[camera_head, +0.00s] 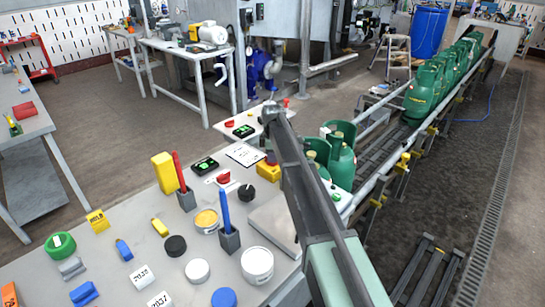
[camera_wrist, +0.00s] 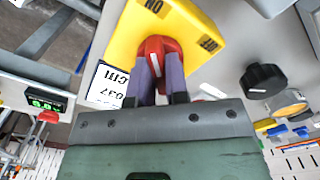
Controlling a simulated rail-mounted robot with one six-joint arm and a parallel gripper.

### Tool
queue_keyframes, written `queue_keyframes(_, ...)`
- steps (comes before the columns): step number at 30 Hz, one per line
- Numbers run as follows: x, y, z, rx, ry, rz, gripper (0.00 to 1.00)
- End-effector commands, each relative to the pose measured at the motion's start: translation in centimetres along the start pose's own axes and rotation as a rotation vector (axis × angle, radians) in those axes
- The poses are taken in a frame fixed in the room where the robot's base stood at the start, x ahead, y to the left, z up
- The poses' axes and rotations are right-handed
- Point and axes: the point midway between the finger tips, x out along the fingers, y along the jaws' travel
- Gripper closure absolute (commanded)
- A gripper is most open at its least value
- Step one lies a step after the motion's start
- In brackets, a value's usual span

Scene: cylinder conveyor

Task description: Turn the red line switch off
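The red line switch (camera_wrist: 158,46) is a red knob on a yellow plate (camera_wrist: 190,25) in the wrist view. The plate bears the labels ON at the top of the picture and OFF at the right, both upside down. My gripper (camera_wrist: 161,68) has its two grey-purple fingers on either side of the knob's handle and looks shut on it. A white mark shows between the fingers; which label it points to I cannot tell. In the head view only a bit of the yellow plate (camera_head: 269,170) shows beside my arm, and my gripper is hidden.
A black knob (camera_wrist: 264,80) sits beside the plate. A green-lit display (camera_wrist: 46,101) and a printed card (camera_wrist: 108,85) are on the other side. In the head view, pens, tubs and tags crowd the bench. Green cylinders (camera_head: 423,92) line the conveyor at right.

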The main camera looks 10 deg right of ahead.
Motion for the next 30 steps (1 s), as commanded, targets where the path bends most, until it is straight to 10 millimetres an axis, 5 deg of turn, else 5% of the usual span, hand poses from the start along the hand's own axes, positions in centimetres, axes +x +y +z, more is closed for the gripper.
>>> queue_keyframes(14, 0.01, 0.0, 0.0, 0.077, 0.0, 0.0, 1.0)
queue_keyframes(30, 0.02, -0.01, 0.0, 0.522, 0.0, 0.0, 1.0)
